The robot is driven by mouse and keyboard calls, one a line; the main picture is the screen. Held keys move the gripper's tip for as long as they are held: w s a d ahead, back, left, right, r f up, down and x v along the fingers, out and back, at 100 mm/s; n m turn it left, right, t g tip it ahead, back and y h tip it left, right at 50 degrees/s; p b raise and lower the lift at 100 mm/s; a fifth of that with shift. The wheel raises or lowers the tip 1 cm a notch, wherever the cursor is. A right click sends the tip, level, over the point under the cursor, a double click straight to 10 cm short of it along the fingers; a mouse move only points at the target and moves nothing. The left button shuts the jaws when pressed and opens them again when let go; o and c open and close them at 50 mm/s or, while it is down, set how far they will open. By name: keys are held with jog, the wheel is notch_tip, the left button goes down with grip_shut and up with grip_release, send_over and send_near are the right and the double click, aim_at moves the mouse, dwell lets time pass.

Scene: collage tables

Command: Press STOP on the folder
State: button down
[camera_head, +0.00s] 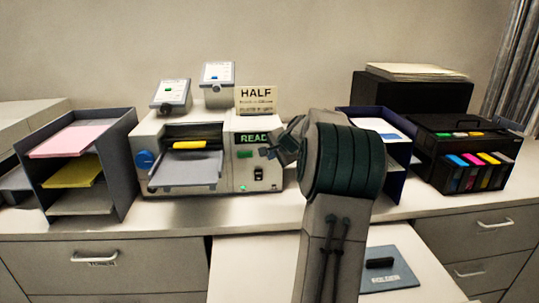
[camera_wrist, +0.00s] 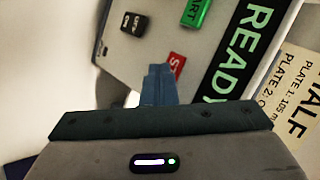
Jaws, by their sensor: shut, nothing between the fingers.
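The folder machine (camera_head: 220,187) stands on the counter, white, with a grey tray, a yellow bar and a display reading READY (camera_wrist: 240,60), partly cut off in the head view (camera_head: 252,138). In the wrist view its panel carries a red button (camera_wrist: 177,65) whose lettering starts with "ST"; the rest is hidden behind my fingers. A green START button (camera_wrist: 197,13) and a black OFF switch (camera_wrist: 133,23) are beside it. My gripper (camera_wrist: 158,75) is shut and empty, its tips next to the red button; I cannot tell whether they touch. It also shows at the panel in the head view (camera_head: 268,152).
A paper rack (camera_head: 118,165) stands left of the machine, another rack (camera_head: 398,165) and a black ink box (camera_head: 430,165) right. A plate marked FOLDER (camera_head: 395,277) lies on a lower surface.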

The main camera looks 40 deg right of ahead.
jog(key=shift+s, duration=0.1)
jog(key=shift+s+a+b, duration=0.4)
jog(key=shift+s+b, duration=0.25)
jog(key=shift+b, duration=0.25)
jog(key=shift+f, duration=0.1)
jog(key=s+a+b, duration=0.1)
jog(key=s+b, duration=0.1)
jog(key=s, duration=0.1)
jog(key=s+a+b, duration=0.1)
jog(key=b, duration=0.1)
jog(key=shift+s+a, duration=0.15)
jog(key=shift+a, duration=0.2)
dwell(0.5)
